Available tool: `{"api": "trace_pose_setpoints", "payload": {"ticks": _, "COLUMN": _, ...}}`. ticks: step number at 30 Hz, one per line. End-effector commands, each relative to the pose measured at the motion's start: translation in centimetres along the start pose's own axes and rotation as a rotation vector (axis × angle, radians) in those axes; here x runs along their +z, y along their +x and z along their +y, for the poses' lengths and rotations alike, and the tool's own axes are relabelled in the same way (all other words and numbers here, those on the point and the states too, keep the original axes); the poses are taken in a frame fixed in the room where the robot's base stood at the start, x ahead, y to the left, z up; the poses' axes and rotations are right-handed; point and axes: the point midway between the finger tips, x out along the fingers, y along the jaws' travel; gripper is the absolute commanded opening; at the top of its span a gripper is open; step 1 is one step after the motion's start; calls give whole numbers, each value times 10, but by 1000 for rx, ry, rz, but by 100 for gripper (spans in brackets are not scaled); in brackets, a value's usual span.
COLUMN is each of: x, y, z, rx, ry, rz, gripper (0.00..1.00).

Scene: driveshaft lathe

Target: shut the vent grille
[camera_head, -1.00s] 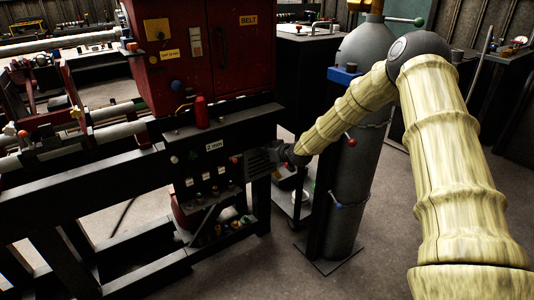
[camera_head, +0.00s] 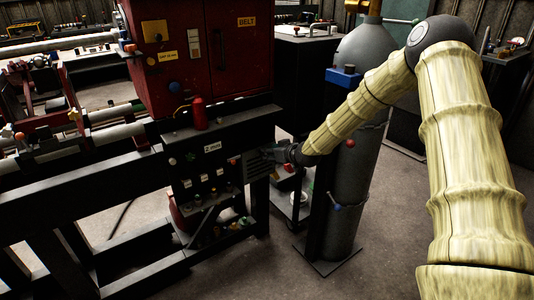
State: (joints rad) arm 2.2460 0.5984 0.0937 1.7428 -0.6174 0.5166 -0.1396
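The vent grille (camera_head: 256,168) is a dark slatted panel at the right end of the lathe's black front panel, right of the "2 min" label. It is small and dark, and I cannot tell how far it stands open. My gripper (camera_head: 272,154) is dark and sits at the grille's upper right, at the end of my pale, ribbed arm. It overlaps the grille's edge in the picture; I cannot tell whether they touch. Its fingers are too small and dark to show whether they are open or shut.
A grey gas cylinder (camera_head: 345,210) on a dark stand is right of the grille, behind my forearm. A red cabinet (camera_head: 190,65) stands above the panel, with a red bottle (camera_head: 200,113) on the ledge. The floor in front is clear.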

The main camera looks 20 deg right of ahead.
Motion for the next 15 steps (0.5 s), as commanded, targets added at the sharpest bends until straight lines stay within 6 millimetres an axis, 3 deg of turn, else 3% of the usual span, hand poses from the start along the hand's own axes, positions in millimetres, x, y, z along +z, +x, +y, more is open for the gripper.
{"api": "trace_pose_setpoints", "payload": {"ticks": 9, "x": -1, "y": -45, "z": 1, "rx": 0, "ry": 2, "rz": 2, "gripper": 44}}
{"api": "trace_pose_setpoints", "payload": {"ticks": 15, "x": -1, "y": -62, "z": 1, "rx": 1, "ry": 1, "rz": 2, "gripper": 44}}
